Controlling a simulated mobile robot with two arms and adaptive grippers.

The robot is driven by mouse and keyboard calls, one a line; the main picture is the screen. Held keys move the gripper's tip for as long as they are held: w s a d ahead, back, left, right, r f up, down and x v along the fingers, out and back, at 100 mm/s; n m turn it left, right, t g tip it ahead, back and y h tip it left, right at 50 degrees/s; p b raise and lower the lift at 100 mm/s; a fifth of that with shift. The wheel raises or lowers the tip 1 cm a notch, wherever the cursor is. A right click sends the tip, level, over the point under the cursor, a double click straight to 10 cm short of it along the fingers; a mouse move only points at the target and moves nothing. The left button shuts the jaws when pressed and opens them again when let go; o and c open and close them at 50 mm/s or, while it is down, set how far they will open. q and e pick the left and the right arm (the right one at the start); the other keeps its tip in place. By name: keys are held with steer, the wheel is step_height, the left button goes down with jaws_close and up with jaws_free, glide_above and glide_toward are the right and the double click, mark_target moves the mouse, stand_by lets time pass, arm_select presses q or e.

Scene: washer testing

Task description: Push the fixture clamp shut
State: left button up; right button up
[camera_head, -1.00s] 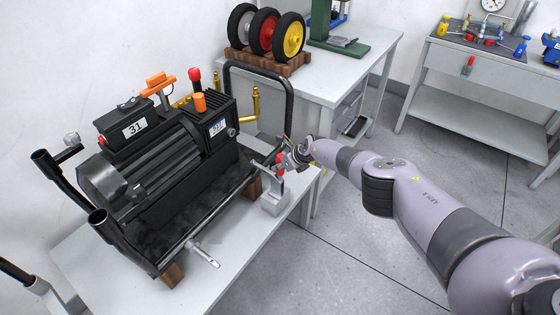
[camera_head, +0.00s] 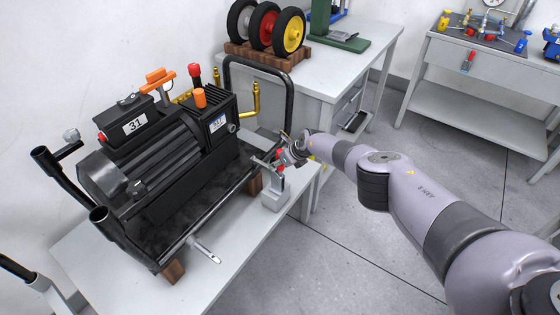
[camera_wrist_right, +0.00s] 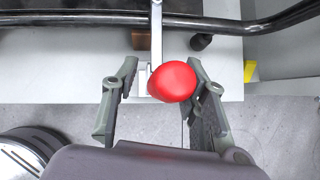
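The fixture clamp (camera_head: 273,195) is a grey bracket at the right end of the near bench, beside the pump's frame. Its lever carries a red knob (camera_head: 280,156). In the right wrist view the round red knob (camera_wrist_right: 172,82) lies between the fingertips of my right gripper (camera_wrist_right: 162,82), closer to the right finger. The fingers are spread apart, and a gap shows on the knob's left; contact on the right is unclear. The grey lever (camera_wrist_right: 156,35) runs up from the knob toward the black frame tube. In the head view my right gripper (camera_head: 293,153) is at the knob. My left gripper is not in view.
The black pump (camera_head: 165,150) in its tubular frame fills most of the near bench (camera_head: 225,270). A smaller lever (camera_head: 203,250) sticks out at the front. A second bench (camera_head: 345,75) with wheels (camera_head: 265,30) stands behind. Floor is open at right.

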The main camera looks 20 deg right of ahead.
steer(key=shift+w+d+r, duration=0.1)
steer(key=shift+d+r, duration=0.1)
steer(key=shift+r, duration=0.05)
steer(key=shift+d+r, duration=0.1)
steer(key=shift+r, duration=0.1)
steer(key=shift+s+d+r, duration=0.2)
steer(key=shift+r, duration=0.3)
steer(key=v, duration=1)
steer(key=shift+s, duration=0.4)
steer(key=shift+a+f, duration=0.1)
steer(key=shift+a, duration=0.05)
